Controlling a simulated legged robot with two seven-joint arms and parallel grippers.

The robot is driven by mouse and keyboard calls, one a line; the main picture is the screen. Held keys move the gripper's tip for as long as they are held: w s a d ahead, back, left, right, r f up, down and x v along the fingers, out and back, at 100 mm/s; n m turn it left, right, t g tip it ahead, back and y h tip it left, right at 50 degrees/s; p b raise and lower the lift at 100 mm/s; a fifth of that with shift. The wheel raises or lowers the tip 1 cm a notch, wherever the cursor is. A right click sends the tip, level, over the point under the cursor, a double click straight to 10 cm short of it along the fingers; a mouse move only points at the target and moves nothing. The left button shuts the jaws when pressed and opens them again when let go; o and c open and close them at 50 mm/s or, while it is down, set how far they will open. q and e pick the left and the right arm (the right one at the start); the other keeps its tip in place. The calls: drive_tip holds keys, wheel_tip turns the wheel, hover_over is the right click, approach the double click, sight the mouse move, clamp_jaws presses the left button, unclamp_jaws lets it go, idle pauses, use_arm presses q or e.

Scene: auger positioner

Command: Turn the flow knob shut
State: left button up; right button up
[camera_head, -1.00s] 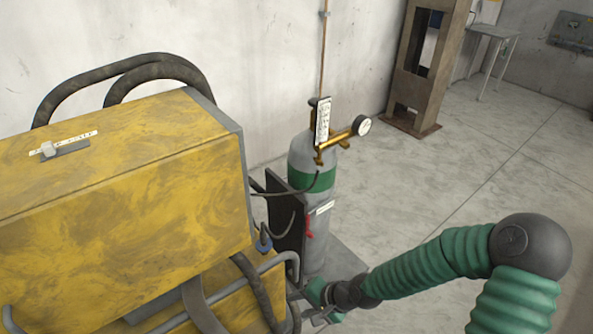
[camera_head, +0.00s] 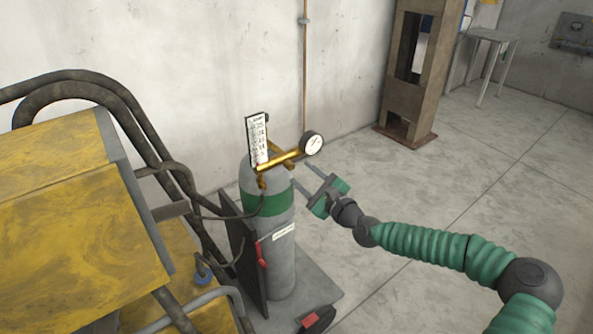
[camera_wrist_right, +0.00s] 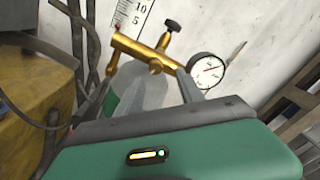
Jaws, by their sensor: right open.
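The brass regulator (camera_head: 284,160) sits on top of the grey gas cylinder (camera_head: 282,264) with a green band. It carries a white flow scale tube (camera_head: 258,140) and a round dial gauge (camera_head: 312,143). In the right wrist view a black knob (camera_wrist_right: 172,25) stands on a brass stem of the regulator (camera_wrist_right: 145,50); which knob sets the flow I cannot tell. My right gripper (camera_head: 301,173) is open, just right of the cylinder top and below the gauge, with its fingers pointing at the regulator. My left gripper is out of view.
A yellow machine (camera_head: 70,205) with thick dark hoses (camera_head: 110,100) stands on the left. The cylinder stands on a cart with a dark side plate (camera_head: 240,252) and a red clip (camera_head: 262,255). A brown metal post (camera_head: 405,85) stands behind. The floor on the right is clear.

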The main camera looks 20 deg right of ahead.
sight(292, 168)
drive_tip(key=w+a, duration=0.1)
drive_tip(key=w, duration=0.1)
drive_tip(key=w+a, duration=0.1)
drive_tip(key=shift+w+a, duration=0.2)
drive_tip(key=shift+w, duration=0.15)
drive_tip(key=shift+a+r, duration=0.15)
drive_tip(key=shift+a, duration=0.2)
drive_tip(key=shift+d+f, duration=0.2)
drive_tip(key=shift+d, duration=0.6)
drive_tip(key=c, duration=0.9)
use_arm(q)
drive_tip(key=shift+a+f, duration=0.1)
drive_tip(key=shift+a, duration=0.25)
use_arm(e)
drive_tip(key=shift+a+r, duration=0.1)
drive_tip(key=shift+a, duration=0.25)
clamp_jaws()
